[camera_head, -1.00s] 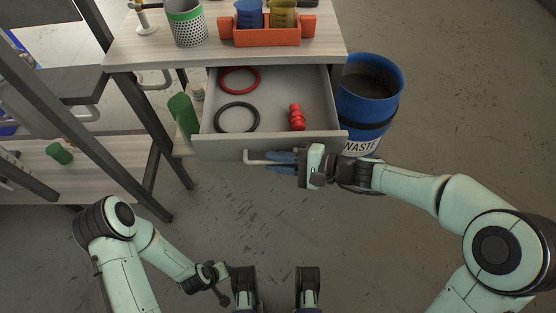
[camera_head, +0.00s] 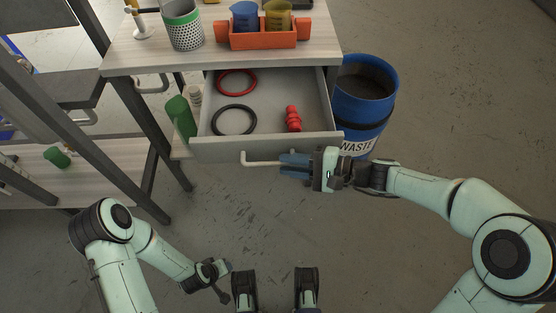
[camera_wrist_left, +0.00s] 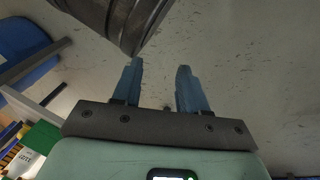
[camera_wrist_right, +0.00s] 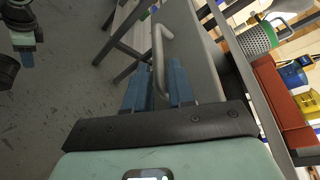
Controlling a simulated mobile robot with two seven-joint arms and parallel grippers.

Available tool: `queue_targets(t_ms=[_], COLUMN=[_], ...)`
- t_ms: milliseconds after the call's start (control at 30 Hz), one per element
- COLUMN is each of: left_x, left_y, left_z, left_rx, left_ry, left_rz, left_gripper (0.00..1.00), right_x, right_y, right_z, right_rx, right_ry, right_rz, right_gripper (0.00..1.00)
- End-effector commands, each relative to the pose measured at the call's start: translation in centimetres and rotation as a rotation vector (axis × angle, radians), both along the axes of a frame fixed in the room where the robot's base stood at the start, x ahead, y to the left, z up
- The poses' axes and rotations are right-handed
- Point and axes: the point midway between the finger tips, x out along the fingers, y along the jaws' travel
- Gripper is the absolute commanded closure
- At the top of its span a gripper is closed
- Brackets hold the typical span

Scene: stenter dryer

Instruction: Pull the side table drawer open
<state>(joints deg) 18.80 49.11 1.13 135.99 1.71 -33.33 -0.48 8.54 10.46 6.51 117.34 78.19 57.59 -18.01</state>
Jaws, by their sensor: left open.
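The side table drawer (camera_head: 268,143) is pulled out, its grey inside showing. Its pale bar handle (camera_head: 262,162) runs along the front. My right gripper (camera_head: 290,165) is at the handle's right part, fingers pointing left along it. In the right wrist view the handle (camera_wrist_right: 157,50) passes between the two blue fingers (camera_wrist_right: 160,88), which stand a little apart. Contact cannot be told. My left gripper (camera_head: 226,268) is low over the floor, away from the drawer; its fingers (camera_wrist_left: 160,88) are apart and empty in the left wrist view.
The drawer holds a red ring (camera_head: 237,82), a black ring (camera_head: 234,120) and a red stepped piece (camera_head: 293,118). A blue waste bin (camera_head: 362,105) stands right of it. An orange holder (camera_head: 262,40) and perforated cup (camera_head: 185,27) stand on top. Floor in front is clear.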

Motion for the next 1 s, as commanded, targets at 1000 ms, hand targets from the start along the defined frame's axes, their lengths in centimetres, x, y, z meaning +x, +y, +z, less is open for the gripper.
queue_targets(t_ms=[1000], left_x=[-0.1], left_y=[-1.1], left_z=[2.5], left_rx=[-0.019], left_ry=[-0.01], left_rz=[-0.019], left_gripper=[0.57], right_x=[-2.9], right_y=[-8.7], right_z=[2.0], right_rx=[0.0], right_ry=[0.0], right_rz=[0.0], right_gripper=[0.77])
